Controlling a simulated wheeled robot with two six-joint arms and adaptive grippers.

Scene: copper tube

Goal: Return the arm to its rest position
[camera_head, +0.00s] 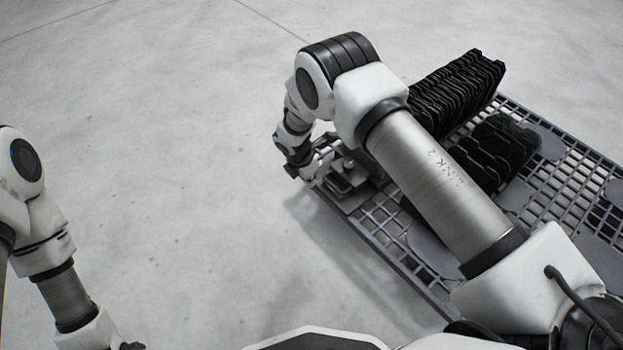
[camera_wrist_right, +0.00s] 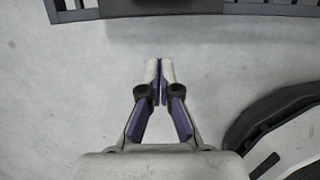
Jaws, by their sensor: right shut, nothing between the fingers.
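My right arm reaches from the lower right across the head view and bends down at its wrist. My right gripper (camera_head: 318,172) is small and partly hidden there, near the left edge of the grid table (camera_head: 408,262). In the right wrist view my right gripper (camera_wrist_right: 160,64) is shut, with its pale fingertips together and nothing between them. Bare floor lies below it. My left arm shows at the left edge of the head view, but its gripper is out of frame. No copper tube can be made out.
A rack of dark upright plates (camera_head: 458,88) stands on the grid table, with a lower dark slotted block (camera_head: 505,150) nearer. A grey fixture (camera_head: 347,180) sits at the table's left corner. The floor (camera_head: 150,120) left of the table is clear.

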